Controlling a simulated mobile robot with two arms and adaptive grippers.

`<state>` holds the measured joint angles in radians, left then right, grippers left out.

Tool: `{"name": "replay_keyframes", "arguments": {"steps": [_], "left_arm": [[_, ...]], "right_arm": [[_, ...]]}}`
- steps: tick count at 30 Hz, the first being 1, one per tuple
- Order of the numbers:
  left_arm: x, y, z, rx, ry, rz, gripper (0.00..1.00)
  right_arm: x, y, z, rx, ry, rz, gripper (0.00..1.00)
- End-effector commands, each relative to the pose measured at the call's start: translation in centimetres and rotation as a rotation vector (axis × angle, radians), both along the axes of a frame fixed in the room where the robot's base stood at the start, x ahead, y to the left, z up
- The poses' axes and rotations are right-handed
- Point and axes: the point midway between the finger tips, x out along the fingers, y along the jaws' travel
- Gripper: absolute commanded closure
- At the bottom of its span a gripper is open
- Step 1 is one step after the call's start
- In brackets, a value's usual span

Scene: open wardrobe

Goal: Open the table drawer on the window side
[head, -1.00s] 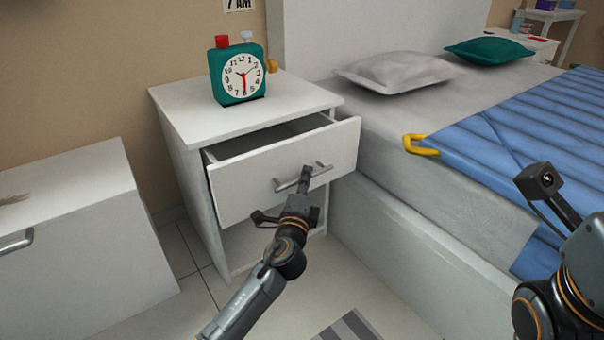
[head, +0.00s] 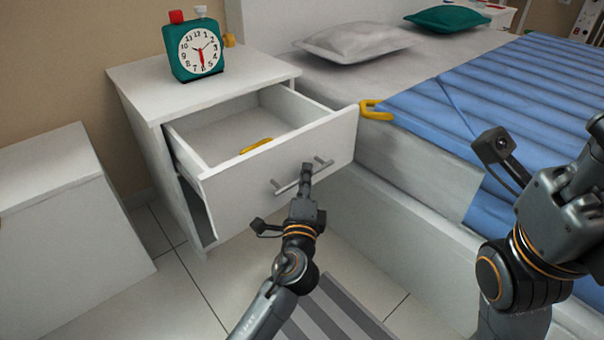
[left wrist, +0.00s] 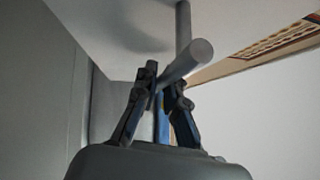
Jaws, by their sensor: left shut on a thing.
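The white nightstand (head: 140,88) stands beside the bed. Its drawer (head: 235,195) is pulled well out, and its inside shows, with a yellow object (head: 256,145) near the front panel. The metal bar handle (head: 325,163) is on the drawer front. My left gripper (head: 306,172) is at the handle and shut on it. In the left wrist view the two fingers close around the round bar (left wrist: 188,62). My right arm shows at the right of the head view, over the bed side, but I cannot make out its fingertips.
A green alarm clock (head: 197,50) stands on the nightstand top. The bed (head: 420,160) with a blue cover is close on the right. A white cabinet (head: 65,220) stands at the left. A striped rug (head: 335,310) lies on the tiled floor in front.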

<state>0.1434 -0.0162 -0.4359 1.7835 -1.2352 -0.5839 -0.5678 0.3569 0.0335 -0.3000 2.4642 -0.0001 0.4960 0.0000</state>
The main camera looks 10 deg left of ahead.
Motion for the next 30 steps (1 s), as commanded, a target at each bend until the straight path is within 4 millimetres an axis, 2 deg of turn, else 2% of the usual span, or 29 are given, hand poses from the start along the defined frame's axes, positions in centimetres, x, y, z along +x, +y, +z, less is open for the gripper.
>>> {"name": "replay_keyframes", "arguments": {"steps": [6,7,9,10,11,22,26,30], "left_arm": [[0.0,0.0,-0.1,0.000,0.001,0.001,1.00],[0.0,0.0,-0.1,0.000,0.001,0.001,0.88],[0.0,0.0,-0.1,0.000,0.001,0.001,0.74],[0.0,0.0,-0.1,0.000,0.001,0.001,0.68],[0.0,0.0,-0.1,0.000,0.001,0.001,0.66],[-0.6,0.0,-0.2,0.000,0.002,0.000,0.66],[-2.5,-0.3,-0.5,-0.002,0.004,0.000,0.66],[-5.5,-0.6,-1.0,-0.002,0.005,0.001,0.66]], "right_arm": [[-0.4,-0.1,0.1,0.003,-0.006,0.002,0.60],[-0.4,-0.1,0.1,0.003,-0.007,0.002,0.60],[-0.4,-0.1,0.1,0.003,-0.007,0.002,0.60],[-0.4,-0.1,0.1,0.003,-0.007,0.002,0.60],[-0.4,-0.1,0.1,0.003,-0.006,0.002,0.60],[-0.1,-0.1,0.1,0.005,-0.003,0.002,0.60],[-0.1,-0.1,0.0,0.004,-0.003,0.001,0.60],[-0.1,-0.1,0.0,0.003,-0.002,0.001,0.60]]}}
